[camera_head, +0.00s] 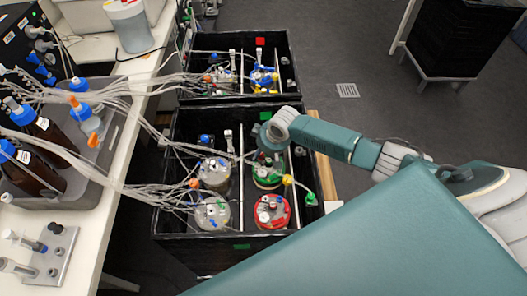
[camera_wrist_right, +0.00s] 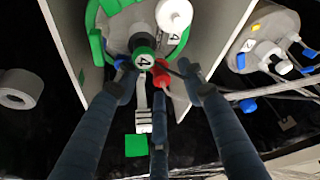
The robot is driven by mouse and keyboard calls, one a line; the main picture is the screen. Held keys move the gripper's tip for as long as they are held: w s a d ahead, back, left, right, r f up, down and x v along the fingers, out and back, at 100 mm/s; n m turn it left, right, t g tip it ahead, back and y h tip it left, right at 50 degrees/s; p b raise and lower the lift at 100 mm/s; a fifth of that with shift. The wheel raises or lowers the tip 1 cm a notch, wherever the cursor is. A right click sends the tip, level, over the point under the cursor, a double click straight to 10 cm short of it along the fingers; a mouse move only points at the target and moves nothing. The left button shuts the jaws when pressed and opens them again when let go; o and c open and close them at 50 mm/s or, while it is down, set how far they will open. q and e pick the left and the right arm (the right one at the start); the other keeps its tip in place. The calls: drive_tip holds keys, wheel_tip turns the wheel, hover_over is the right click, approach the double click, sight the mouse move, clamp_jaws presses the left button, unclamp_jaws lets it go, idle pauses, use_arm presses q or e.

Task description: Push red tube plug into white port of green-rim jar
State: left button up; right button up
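The green-rim jar (camera_head: 268,178) stands in the front black crate, partly covered by my right gripper (camera_head: 272,138), which is above its far side. In the right wrist view the jar's green rim (camera_wrist_right: 93,15) is at the top, with a white port (camera_wrist_right: 174,15) on its lid. A green-edged cap marked 4 (camera_wrist_right: 143,61) is below the port. The red tube plug (camera_wrist_right: 160,76) shows between the dark fingertips of my right gripper (camera_wrist_right: 157,75), apart from the white port in the picture. Whether the fingers clamp it is unclear. My left gripper is not in view.
A red-rim jar (camera_head: 272,211) and two pale-lidded jars (camera_head: 213,171) share the front crate (camera_head: 170,235). Another crate with jars stands behind. Bundled tubes (camera_head: 140,190) run from the left bench (camera_head: 105,222). Light panels flank the jar in the wrist view.

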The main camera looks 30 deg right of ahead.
drive_tip(key=v, duration=1.2)
